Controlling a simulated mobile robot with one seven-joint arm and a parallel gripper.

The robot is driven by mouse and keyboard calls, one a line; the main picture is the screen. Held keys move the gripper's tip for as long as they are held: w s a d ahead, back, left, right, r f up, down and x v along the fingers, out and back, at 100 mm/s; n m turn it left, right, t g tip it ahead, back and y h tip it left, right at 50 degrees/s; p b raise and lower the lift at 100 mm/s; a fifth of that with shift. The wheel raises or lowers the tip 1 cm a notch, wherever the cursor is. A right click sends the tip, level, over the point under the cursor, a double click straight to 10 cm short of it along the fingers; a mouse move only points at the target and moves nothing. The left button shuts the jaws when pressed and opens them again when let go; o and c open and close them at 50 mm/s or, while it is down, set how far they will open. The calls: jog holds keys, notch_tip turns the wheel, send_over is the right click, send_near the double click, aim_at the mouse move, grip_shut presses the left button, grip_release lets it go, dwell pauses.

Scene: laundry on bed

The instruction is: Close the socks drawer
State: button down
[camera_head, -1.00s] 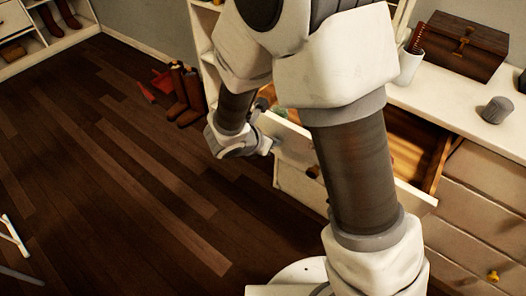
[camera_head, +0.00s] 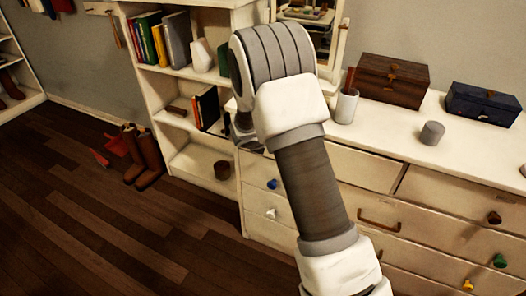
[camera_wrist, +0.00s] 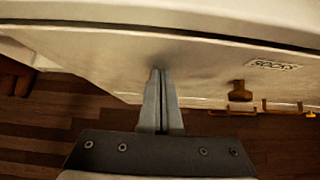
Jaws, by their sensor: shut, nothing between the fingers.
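In the head view, the socks drawer front (camera_head: 362,170) is in the dresser's top row, partly behind my arm. It looks flush or nearly flush; a thin dark line runs along its top edge. My fingertips are hidden in the head view.
The white dresser (camera_head: 455,150) bears a brown box (camera_head: 393,80), a blue box (camera_head: 482,103), a grey cup (camera_head: 432,133) and a white holder (camera_head: 346,106). A bookshelf (camera_head: 205,145) stands left of it. Boots (camera_head: 143,158) stand on the floor; the floor at lower left is clear.

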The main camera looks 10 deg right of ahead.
jog(key=shift+w+d+r, duration=0.1)
jog(key=shift+w+d, duration=0.4)
jog(key=shift+w, duration=0.1)
